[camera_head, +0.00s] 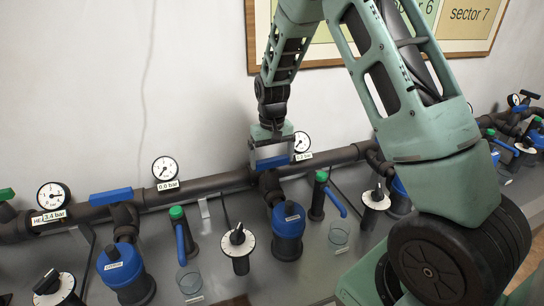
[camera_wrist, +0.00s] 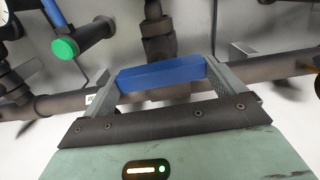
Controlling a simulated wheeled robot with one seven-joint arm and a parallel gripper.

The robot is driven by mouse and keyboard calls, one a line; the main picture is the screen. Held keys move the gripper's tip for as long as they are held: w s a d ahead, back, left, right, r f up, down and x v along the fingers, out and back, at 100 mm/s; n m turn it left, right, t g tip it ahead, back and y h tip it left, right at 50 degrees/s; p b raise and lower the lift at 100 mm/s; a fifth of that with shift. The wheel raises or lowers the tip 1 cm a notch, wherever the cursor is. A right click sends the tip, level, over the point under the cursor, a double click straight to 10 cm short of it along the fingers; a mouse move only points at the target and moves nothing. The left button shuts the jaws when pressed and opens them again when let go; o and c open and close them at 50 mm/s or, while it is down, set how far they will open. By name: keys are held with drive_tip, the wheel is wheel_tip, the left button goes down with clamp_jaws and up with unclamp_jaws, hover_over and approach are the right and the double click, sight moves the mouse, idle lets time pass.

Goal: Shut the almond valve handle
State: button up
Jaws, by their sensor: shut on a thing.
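A blue bar-shaped valve handle (camera_wrist: 162,77) sits between the two fingers of my gripper (camera_wrist: 172,82) in the wrist view. The fingers are shut on it, one at each end. In the head view the same handle (camera_head: 272,163) shows under my gripper (camera_head: 271,155), at the dark main pipe (camera_head: 328,159). The handle lies roughly along that pipe and across the branch (camera_head: 268,184) leading down to a blue filter body (camera_head: 288,222). The small name label there is too small to read, so I cannot confirm that this is the almond valve.
Another blue handle (camera_head: 110,197) lies along the pipe at left, above a second filter (camera_head: 124,272). Gauges (camera_head: 165,168), green-capped valves (camera_head: 177,212) and dial knobs (camera_head: 237,238) crowd around. The wall above the pipe is bare at left.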

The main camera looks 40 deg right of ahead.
sight(272, 159)
drive_tip(key=shift+w+r, duration=0.1)
idle(0.5)
drive_tip(key=o, duration=0.6)
drive_tip(key=shift+r, duration=0.1)
wheel_tip(272, 159, up, 17)
drive_tip(key=shift+r+b, duration=0.1)
drive_tip(key=shift+b, duration=1)
drive_tip(key=s+a+f+n+y, duration=0.1)
drive_tip(key=s+a+n, duration=0.1)
drive_tip(key=s+a, duration=0.5)
drive_tip(key=s+a+f+n, duration=0.2)
drive_tip(key=s+a, duration=0.1)
drive_tip(key=a, duration=0.8)
drive_tip(key=s+a+f+n, duration=0.1)
drive_tip(key=s+a+n, duration=0.1)
drive_tip(key=s, duration=0.5)
drive_tip(key=s+a+f+n, duration=0.2)
drive_tip(key=s+a, duration=0.1)
drive_tip(key=s, duration=0.4)
drive_tip(key=s+a+f+n, duration=0.2)
drive_tip(key=s+a, duration=0.1)
drive_tip(key=s, duration=0.4)
drive_tip(key=shift+a+f+n, duration=0.15)
drive_tip(key=shift+f+n, duration=0.05)
drive_tip(key=shift+n, duration=0.2)
